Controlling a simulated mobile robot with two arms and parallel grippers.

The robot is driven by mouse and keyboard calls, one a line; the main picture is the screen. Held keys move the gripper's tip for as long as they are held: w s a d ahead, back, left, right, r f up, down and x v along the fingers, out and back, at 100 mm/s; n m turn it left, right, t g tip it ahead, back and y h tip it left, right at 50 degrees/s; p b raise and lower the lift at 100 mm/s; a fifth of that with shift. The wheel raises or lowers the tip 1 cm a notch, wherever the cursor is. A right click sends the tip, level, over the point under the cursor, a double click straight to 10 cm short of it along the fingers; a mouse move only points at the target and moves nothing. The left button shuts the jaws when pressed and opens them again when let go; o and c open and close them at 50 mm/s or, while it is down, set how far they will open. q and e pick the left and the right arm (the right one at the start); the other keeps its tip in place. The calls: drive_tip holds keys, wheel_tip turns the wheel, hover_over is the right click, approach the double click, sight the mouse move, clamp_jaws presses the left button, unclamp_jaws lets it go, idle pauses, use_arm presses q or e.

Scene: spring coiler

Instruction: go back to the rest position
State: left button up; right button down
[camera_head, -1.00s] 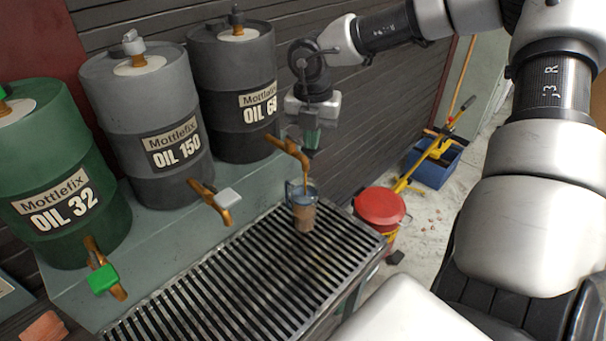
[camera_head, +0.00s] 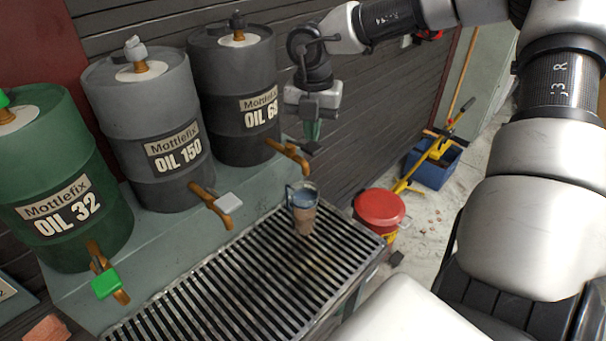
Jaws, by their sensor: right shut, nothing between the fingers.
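My right gripper (camera_head: 312,131) is shut and empty, pointing down just above the tap (camera_head: 289,153) of the dark OIL 68 drum (camera_head: 236,92). A small dark piece, which looks like the tap's lever (camera_head: 311,148), shows right under the fingertips; I cannot tell whether they touch it. A clear jug (camera_head: 304,208) with brown liquid low in it stands upright on the slatted grate (camera_head: 215,305) below that tap. No stream shows between spout and jug. My left gripper is not in view.
The grey OIL 150 drum (camera_head: 150,115) and green OIL 32 drum (camera_head: 60,175) stand to the left, with taps facing forward. A red-lidded can (camera_head: 379,208) and a blue box (camera_head: 433,170) stand right of the grate. A dark slatted wall (camera_head: 375,110) is behind my gripper.

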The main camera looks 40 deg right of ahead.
wheel_tip(320, 180, up, 4)
drive_tip(key=shift+r+p, duration=0.1)
drive_tip(key=shift+p, duration=0.45)
